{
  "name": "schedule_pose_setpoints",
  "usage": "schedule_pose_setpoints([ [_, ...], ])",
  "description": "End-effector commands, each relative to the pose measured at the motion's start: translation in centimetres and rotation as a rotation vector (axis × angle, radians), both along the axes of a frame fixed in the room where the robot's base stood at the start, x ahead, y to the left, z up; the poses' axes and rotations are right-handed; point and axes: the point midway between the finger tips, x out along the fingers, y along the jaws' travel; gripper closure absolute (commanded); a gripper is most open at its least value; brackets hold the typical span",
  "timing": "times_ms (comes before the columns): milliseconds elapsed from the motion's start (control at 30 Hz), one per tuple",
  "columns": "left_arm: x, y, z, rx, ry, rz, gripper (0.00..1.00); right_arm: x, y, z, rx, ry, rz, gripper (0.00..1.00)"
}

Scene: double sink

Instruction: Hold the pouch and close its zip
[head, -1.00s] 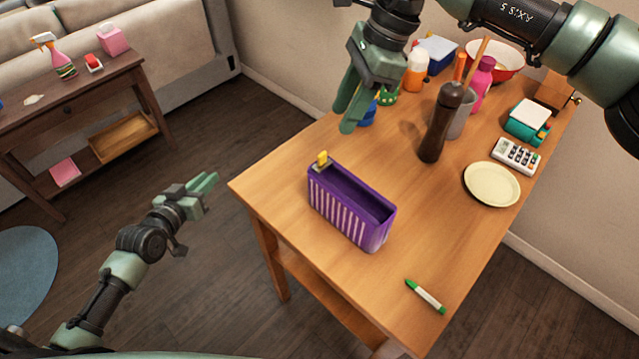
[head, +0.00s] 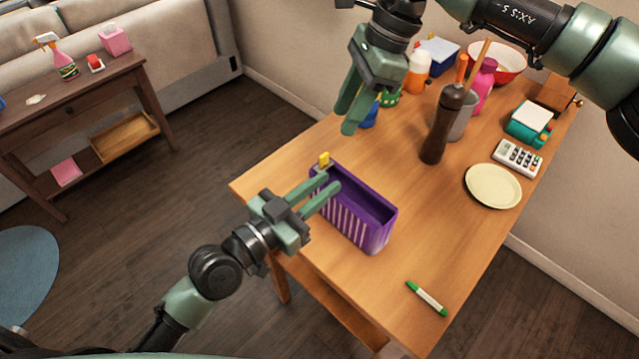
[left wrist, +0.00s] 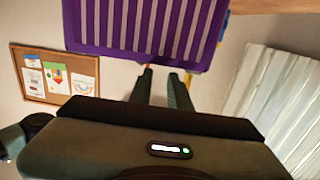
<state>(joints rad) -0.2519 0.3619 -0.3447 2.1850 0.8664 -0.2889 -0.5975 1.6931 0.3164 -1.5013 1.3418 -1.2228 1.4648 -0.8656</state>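The purple pouch (head: 371,228) with white stripes stands on the wooden table, its long top open. A yellow zip pull (head: 324,159) sits at its far left end. My left gripper (head: 329,179) is open at the pouch's near side by the zip-pull end, fingers apart. In the left wrist view, the pouch's striped side (left wrist: 150,25) lies just beyond the fingertips (left wrist: 160,73); I cannot tell if they touch it. My right gripper (head: 346,122) hangs above the table behind the pouch, fingers apart and empty.
A brown pepper mill (head: 440,125), a cream plate (head: 493,186) and a calculator (head: 517,158) stand to the right. A green marker (head: 427,298) lies near the front edge. Bottles and a red bowl (head: 512,68) crowd the back. Table around the pouch's right is clear.

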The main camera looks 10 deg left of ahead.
Motion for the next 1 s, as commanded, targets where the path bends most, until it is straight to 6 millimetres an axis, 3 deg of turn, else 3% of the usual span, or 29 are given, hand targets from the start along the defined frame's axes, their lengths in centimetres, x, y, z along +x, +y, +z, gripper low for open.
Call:
schedule_pose_setpoints([
  [500, 5.3, -4.0, 0.1, -0.002, -0.002, 0.002, 0.82, 0.0, 0.0, 0.0, 0.0, 0.0, 0.0, 0.64],
  [933, 6.2, -4.7, 0.0, 0.002, -0.001, 0.001, 0.82, 0.0, 0.0, 0.0, 0.0, 0.0, 0.0, 0.64],
  [1000, 6.1, -4.6, 0.0, 0.002, -0.001, 0.001, 0.98, 0.0, 0.0, 0.0, 0.0, 0.0, 0.0, 0.64],
])
